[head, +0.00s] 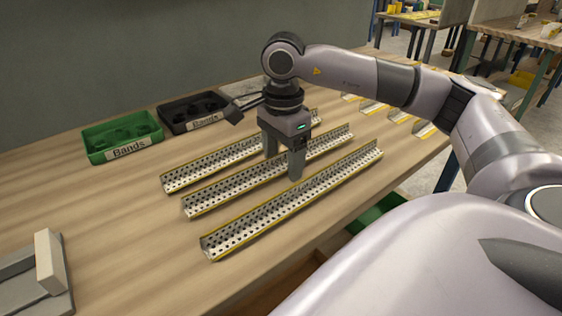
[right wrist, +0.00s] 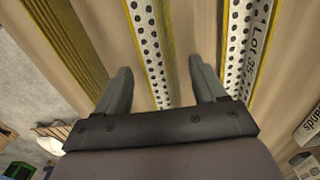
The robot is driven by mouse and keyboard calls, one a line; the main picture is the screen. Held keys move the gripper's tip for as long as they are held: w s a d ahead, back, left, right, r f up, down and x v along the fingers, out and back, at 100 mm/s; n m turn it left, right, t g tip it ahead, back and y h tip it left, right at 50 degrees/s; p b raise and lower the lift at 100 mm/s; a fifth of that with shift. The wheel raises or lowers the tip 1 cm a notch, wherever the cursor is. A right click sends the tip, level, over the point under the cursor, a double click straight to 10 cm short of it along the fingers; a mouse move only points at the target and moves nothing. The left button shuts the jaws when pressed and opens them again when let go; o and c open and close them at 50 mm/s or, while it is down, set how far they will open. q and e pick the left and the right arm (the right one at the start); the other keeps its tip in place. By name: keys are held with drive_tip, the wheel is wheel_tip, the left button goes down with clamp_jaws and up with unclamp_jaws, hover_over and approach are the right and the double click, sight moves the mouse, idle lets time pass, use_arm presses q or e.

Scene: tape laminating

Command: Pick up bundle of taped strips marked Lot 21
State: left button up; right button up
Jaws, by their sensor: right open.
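Three long perforated metal strip bundles with yellow edges lie side by side on the wooden table: a near one (head: 292,200), a middle one (head: 232,188) and a far one (head: 212,164). My right gripper (head: 284,162) is open, pointing down over the middle bundle. In the right wrist view its fingers (right wrist: 160,70) stand on either side of the middle bundle (right wrist: 152,45), which is not gripped. The bundle on the right there carries a label (right wrist: 257,50) that reads like "Lot 35". No "Lot 21" mark is legible. My left gripper is not in view.
A green bin (head: 120,138) and a black bin (head: 190,113), both labelled "Bands", stand at the back. A grey fixture with a pale block (head: 50,262) sits at the lower left. More yellow-edged pieces (head: 375,106) lie at the table's far right.

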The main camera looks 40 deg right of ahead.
clamp_jaws()
drive_tip(key=shift+r, duration=0.1)
